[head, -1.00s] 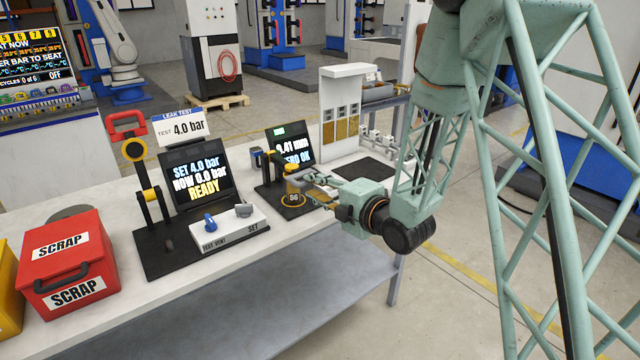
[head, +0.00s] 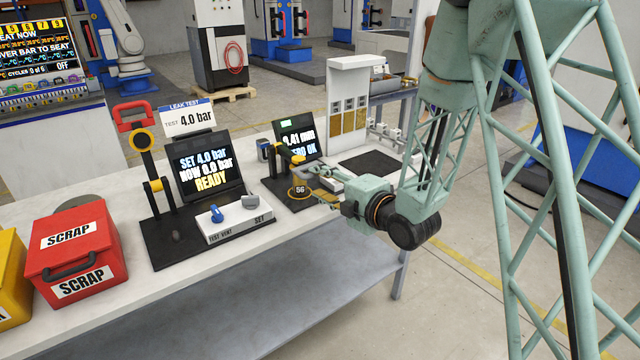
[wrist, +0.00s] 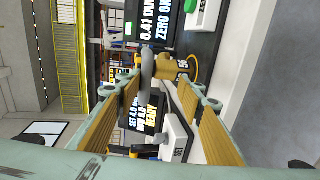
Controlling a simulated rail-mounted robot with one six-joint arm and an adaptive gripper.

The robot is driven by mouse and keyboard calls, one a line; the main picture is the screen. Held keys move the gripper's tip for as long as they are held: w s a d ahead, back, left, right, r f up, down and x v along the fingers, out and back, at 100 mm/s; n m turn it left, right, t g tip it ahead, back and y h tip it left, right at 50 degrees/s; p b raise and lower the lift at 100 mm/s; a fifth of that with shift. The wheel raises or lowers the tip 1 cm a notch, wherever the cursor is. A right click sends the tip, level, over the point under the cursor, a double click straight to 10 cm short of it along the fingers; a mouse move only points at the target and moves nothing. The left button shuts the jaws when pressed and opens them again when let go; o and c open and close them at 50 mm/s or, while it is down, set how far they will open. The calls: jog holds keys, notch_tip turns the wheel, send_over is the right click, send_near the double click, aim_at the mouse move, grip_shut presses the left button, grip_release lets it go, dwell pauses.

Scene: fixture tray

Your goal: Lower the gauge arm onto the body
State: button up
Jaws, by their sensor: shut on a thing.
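The gauge stand (head: 288,196) is black, with a small screen reading 0.41 mm and ZERO OK, and a black-and-yellow gauge arm (head: 285,156). The brass-coloured body (head: 299,189), tagged 56, stands on the stand under the arm; it also shows in the wrist view (wrist: 170,68). My gripper (head: 320,187) is at the right of the body.
Left of the gauge stands a leak test stand (head: 160,240) with a READY screen, a red-handled lever and a control box (head: 235,222). A red SCRAP bin (head: 75,258) is farther left. A white rack (head: 348,110) stands behind the gauge. The bench front is clear.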

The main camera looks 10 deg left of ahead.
jog(key=shift+s+d+f, duration=0.1)
jog(key=shift+s+f, duration=0.05)
jog(key=shift+f, duration=0.25)
jog(key=shift+c, duration=0.2)
jog(key=shift+o, duration=0.2)
jog(key=shift+s+d, duration=0.45)
jog(key=v, duration=0.7)
jog(key=r+v, duration=0.1)
jog(key=v, duration=0.2)
jog(key=shift+s+d+r, duration=0.1)
jog(key=shift+c, duration=0.6)
jog(key=shift+d+r, duration=0.1)
